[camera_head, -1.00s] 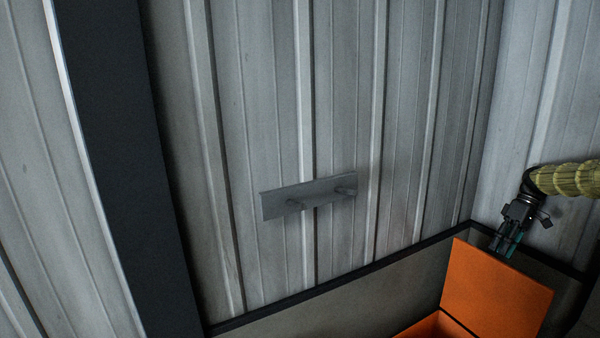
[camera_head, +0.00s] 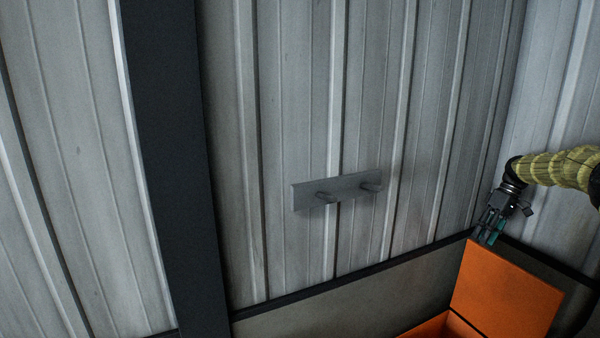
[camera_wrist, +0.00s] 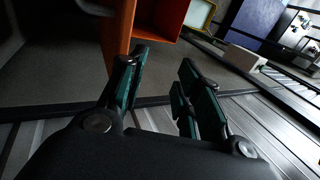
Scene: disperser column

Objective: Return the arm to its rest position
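My gripper (camera_head: 489,232) hangs at the end of my yellow-sleeved arm (camera_head: 560,168) at the right of the head view. It points down, in front of the wall corner and just above or beside the raised orange lid (camera_head: 505,285); the exact distance is unclear. In the wrist view my gripper (camera_wrist: 166,78) shows two green-padded fingers with a clear gap between them. Nothing is held between them.
A grey bracket with two pegs (camera_head: 338,190) is fixed to the corrugated wall (camera_head: 290,100). A dark post (camera_head: 175,160) stands at left. The wrist view shows an orange box (camera_wrist: 163,18), a white block (camera_wrist: 243,59) and a blue panel (camera_wrist: 254,25) beyond the fingers.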

